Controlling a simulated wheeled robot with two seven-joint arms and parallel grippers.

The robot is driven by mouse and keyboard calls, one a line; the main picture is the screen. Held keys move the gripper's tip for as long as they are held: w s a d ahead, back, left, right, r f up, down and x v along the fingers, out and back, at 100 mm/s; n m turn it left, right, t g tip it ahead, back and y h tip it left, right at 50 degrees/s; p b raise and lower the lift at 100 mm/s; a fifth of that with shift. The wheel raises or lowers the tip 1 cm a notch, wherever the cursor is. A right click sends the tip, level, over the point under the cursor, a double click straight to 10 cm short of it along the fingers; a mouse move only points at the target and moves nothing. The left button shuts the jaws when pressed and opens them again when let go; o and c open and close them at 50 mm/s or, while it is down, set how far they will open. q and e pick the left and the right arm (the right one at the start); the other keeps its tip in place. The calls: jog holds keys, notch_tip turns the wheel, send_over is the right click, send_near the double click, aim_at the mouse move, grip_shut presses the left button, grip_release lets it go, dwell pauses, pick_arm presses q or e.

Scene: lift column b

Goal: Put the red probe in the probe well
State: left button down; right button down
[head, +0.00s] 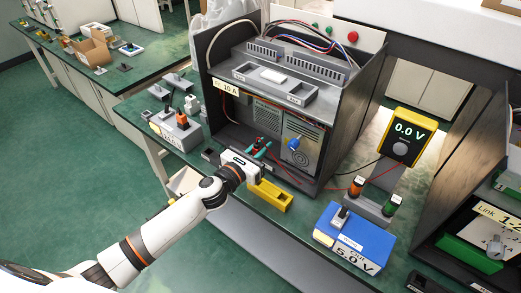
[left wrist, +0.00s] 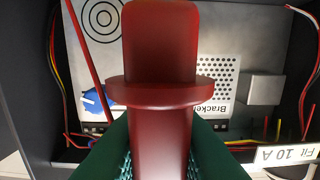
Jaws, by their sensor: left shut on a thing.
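My left gripper (head: 260,153) is shut on the red probe (left wrist: 160,45), at the open front of the dark cabinet. In the left wrist view the probe fills the middle, with its collar across the green fingers; its far end is hidden. In the head view the probe is mostly too small to make out. The yellow meter (head: 402,138) reads 0.0 V. An orange-red post (head: 357,186) and a green post (head: 391,205) stand on the grey base below it. I cannot tell which part is the probe well. My right gripper is not in view.
The dark cabinet (head: 347,110) has side walls around the gripper's work area. A yellow block (head: 271,195) lies just below the gripper. A blue 5.0 V box (head: 353,240) stands at the front right. A thin red wire crosses the bench between cabinet and meter.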

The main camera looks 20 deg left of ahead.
pick_arm(q)
notch_tip(320, 180, down, 5)
jog(key=b, duration=0.4)
jog(key=shift+f+b, duration=0.4)
jog(key=shift+b, duration=0.25)
dwell(1.2)
jog(key=shift+f+b, duration=2.05)
jog(key=shift+f, duration=0.2)
jog(key=c, duration=1.3)
grip_release()
jog(key=shift+r, duration=0.1)
jog(key=shift+o, duration=0.2)
